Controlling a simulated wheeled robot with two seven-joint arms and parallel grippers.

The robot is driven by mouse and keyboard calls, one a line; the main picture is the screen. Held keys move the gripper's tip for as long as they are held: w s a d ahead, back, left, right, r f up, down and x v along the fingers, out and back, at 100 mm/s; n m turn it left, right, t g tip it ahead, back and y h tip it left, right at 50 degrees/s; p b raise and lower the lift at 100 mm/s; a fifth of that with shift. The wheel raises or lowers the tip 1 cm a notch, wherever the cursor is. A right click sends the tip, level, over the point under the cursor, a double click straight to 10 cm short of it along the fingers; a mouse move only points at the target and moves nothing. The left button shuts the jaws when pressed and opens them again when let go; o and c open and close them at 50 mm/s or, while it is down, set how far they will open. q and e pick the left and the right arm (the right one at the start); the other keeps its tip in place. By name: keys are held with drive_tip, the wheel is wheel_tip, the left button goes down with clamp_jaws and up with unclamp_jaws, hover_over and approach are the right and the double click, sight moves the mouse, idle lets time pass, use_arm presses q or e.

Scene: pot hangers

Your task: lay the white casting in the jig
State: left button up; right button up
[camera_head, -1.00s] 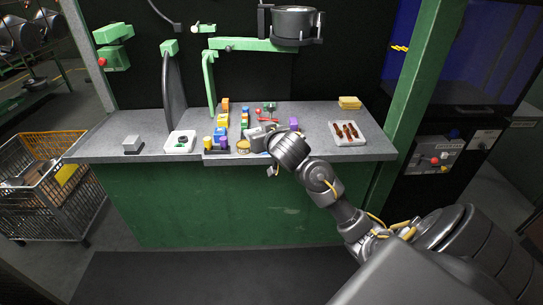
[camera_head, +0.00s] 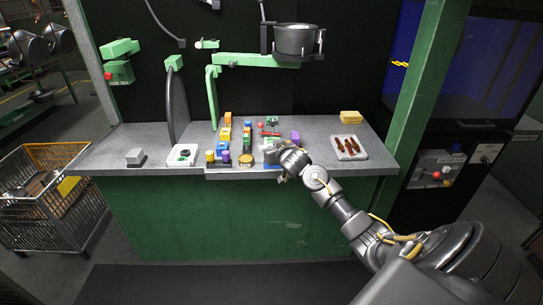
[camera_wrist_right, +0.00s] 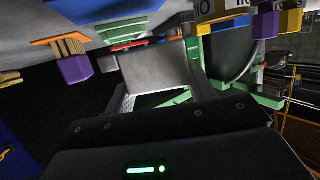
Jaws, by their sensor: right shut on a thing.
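My right gripper (camera_head: 276,154) is over the front middle of the grey bench, mostly hidden by my wrist in the head view. In the right wrist view, my right gripper (camera_wrist_right: 158,80) is shut on a pale grey-white block, which looks like the white casting (camera_wrist_right: 155,72). A pale part, perhaps the casting, also shows at the gripper in the head view. A small green fixture (camera_head: 271,121) with red parts stands behind the gripper and may be the jig; I cannot tell for sure. My left gripper is not in view.
Left of the gripper are a yellow tin (camera_head: 246,161) and several coloured blocks (camera_head: 225,133). A purple block (camera_head: 295,137) and a white tray of brown pieces (camera_head: 349,147) are right. A white tray with a dark ring (camera_head: 183,155) and grey block (camera_head: 134,156) are left.

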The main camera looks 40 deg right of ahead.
drive_tip(key=shift+w+d+f, duration=0.15)
drive_tip(key=shift+d+f, duration=0.1)
wheel_tip(320, 180, down, 2)
drive_tip(key=shift+f, duration=0.6)
drive_tip(key=o, duration=0.7)
drive_tip(key=shift+f, duration=0.1)
drive_tip(key=o, duration=0.4)
drive_tip(key=shift+r, duration=0.2)
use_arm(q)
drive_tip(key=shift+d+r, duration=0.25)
use_arm(e)
drive_tip(key=v, duration=1.2)
